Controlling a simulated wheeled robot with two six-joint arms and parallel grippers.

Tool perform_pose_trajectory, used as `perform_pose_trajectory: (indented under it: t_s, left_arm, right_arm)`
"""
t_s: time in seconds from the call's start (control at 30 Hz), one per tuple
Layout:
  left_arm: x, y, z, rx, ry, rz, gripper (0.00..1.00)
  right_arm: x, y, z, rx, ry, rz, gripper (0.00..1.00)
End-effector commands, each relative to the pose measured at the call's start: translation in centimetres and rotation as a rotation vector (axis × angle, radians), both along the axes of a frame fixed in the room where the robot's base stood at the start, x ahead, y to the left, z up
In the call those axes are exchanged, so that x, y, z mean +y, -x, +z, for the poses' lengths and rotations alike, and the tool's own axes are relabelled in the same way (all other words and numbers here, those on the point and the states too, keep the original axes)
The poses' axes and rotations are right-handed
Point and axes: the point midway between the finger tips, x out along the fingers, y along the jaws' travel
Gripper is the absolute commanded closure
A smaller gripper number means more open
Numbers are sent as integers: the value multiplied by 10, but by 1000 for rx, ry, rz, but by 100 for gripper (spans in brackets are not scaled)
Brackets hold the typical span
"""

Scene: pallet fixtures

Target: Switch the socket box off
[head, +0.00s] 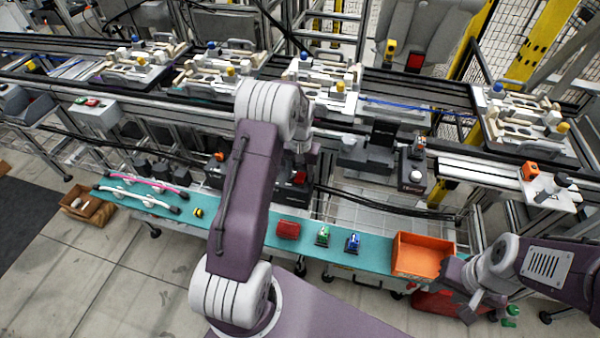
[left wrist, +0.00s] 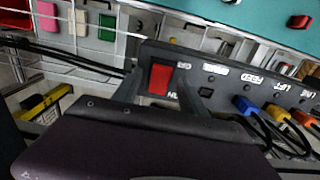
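The socket box (left wrist: 222,82) is a long dark box with printed labels and a row of sockets. A red rocker switch (left wrist: 160,79) sits at its left end. Blue, yellow and orange plugs (left wrist: 244,105) with cables are in its sockets at the right. My left gripper (left wrist: 158,92) is open, with one finger on each side of the switch and nothing held. I cannot tell which way the switch is tipped. In the head view my left gripper (head: 302,150) is small and partly hidden by my arm. My right gripper (head: 478,300) is at the lower right; its fingers are unclear.
A teal bench (head: 373,250) carries a red item (head: 287,230), small green and blue items and an orange bin (head: 422,256). Behind are a conveyor with pallet fixtures (head: 325,85) and black cables. A teal surface (left wrist: 240,18) crosses the top of the wrist view.

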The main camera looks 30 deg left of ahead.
Motion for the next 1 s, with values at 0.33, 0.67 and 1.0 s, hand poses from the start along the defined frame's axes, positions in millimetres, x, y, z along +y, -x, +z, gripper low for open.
perform_pose_trajectory:
  t_s: [0.33, 0.67, 1.0]
  left_arm:
    - [0, 0, 14, -1, 0, 0, 51]
    - [0, -1, 81, -2, 0, 0, 51]
    - [0, 0, 90, 2, 0, 0, 51]
  right_arm:
    - [0, 0, 3, 0, 0, 0, 64]
    - [0, 0, 13, 0, 0, 0, 64]
    - [0, 0, 14, 0, 0, 0, 64]
